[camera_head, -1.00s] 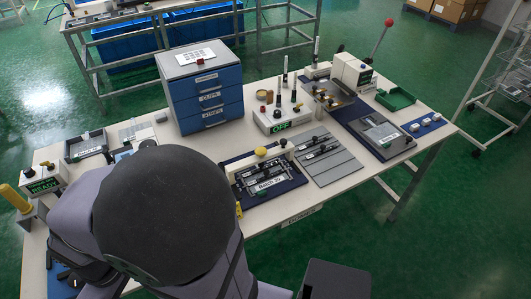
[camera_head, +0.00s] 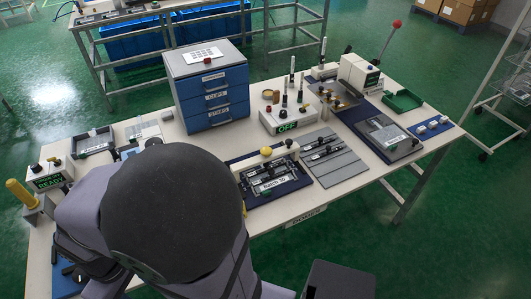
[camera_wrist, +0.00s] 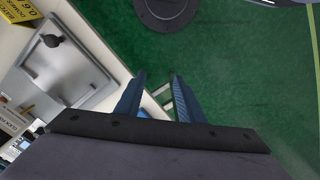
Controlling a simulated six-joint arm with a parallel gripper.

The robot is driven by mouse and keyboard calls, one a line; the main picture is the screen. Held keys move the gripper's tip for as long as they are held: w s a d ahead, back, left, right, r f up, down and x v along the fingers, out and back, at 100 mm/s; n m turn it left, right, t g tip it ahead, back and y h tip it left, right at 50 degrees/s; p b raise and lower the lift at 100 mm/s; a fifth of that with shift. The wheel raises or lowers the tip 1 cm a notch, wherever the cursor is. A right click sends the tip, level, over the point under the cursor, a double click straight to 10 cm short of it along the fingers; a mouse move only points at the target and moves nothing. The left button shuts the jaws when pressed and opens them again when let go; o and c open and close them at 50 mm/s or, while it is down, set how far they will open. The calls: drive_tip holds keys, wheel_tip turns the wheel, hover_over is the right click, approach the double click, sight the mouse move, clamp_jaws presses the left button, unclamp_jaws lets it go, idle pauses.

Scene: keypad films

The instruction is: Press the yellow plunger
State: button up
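A yellow cylinder (camera_head: 20,193) stands tilted on a grey block at the table's far left in the head view, beside a box with a green READY display (camera_head: 47,182). A round yellow knob (camera_head: 266,151) sits on the fixture labelled Batch (camera_head: 268,186) near the table's front middle. I cannot tell for certain which is the yellow plunger. My gripper (camera_wrist: 157,88) shows in the wrist view with its two blue fingers apart and nothing between them. It points past the table edge, over the green floor. My arm hides it in the head view.
My dark rounded arm link covers the table's front left. A blue drawer unit (camera_head: 211,88) stands behind. An OFF box (camera_head: 287,121) and grey slotted plate (camera_head: 333,163) lie right of it. In the wrist view a metal plate (camera_wrist: 85,75) lies left of the fingers.

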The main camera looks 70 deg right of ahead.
drive_tip(key=shift+d, duration=0.1)
drive_tip(key=c, duration=0.5)
drive_tip(key=shift+w+d+r, duration=0.15)
drive_tip(key=shift+w, duration=0.05)
clamp_jaws()
drive_tip(key=w+d+r+n+g+h, duration=0.1)
drive_tip(key=w+d+r+n+h, duration=0.15)
drive_tip(key=d, duration=0.75)
drive_tip(key=w+d+r+n+g+h, duration=0.1)
drive_tip(key=w+d+r+n, duration=0.2)
drive_tip(key=d, duration=0.8)
drive_tip(key=s+d+r+n+g, duration=0.1)
drive_tip(key=s+d+r+g, duration=0.1)
drive_tip(key=d, duration=0.9)
drive_tip(key=s+d+r+g+h+p, duration=0.1)
drive_tip(key=s+d, duration=0.4)
drive_tip(key=d, duration=0.6)
wheel_tip(320, 180, up, 2)
drive_tip(key=shift+s+r+n+g, duration=0.15)
drive_tip(key=shift+r+n+g, duration=0.15)
drive_tip(key=shift+g, duration=0.4)
